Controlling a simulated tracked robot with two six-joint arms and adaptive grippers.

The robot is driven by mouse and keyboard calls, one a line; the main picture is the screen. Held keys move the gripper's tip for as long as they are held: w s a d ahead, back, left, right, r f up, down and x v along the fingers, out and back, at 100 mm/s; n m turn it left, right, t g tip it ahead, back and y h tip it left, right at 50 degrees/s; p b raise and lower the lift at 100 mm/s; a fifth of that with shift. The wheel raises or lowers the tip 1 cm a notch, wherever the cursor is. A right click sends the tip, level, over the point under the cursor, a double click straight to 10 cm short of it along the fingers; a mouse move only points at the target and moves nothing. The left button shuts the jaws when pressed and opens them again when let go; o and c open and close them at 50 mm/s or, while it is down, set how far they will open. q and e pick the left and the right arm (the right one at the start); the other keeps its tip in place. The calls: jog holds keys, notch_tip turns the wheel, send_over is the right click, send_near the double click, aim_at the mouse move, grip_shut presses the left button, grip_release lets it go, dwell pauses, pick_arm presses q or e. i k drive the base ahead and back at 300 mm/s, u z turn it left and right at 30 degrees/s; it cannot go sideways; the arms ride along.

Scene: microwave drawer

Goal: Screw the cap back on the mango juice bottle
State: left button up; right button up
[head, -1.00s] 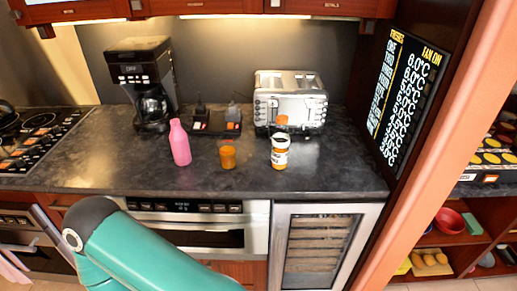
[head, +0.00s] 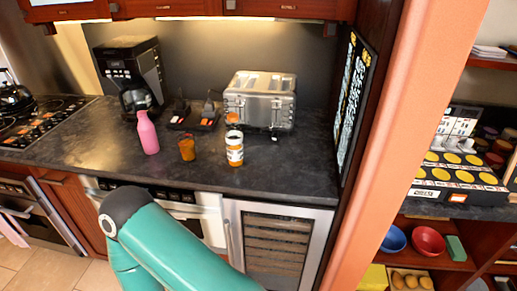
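An orange bottle with a white label (head: 234,152) stands upright on the dark counter, in front of the toaster. Its top looks dark and uncapped. A small orange round piece (head: 231,118), which looks like a cap, shows just behind it, at the toaster's front left corner; I cannot tell exactly what it rests on. An orange cup or glass (head: 187,150) stands to the left of the bottle, apart from it. A teal arm of mine crosses the bottom of the head view. Neither of my grippers is in view.
A pink bottle (head: 147,133) stands left of the orange cup. A silver toaster (head: 262,101) and a black coffee maker (head: 130,77) stand along the back. The counter (head: 290,173) is clear to the right of the orange bottle. An orange-pink post (head: 375,150) rises on the right.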

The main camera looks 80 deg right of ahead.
aim_at(234, 136)
jog(key=k, duration=0.25)
jog(key=u, duration=1.45)
jog(key=i, duration=0.1)
jog(key=z, duration=3.3)
jog(key=i, duration=1)
jog(key=u, duration=0.15)
jog(key=k, duration=0.95)
jog(key=z, duration=0.1)
jog(key=i, duration=0.55)
jog(key=z, duration=0.05)
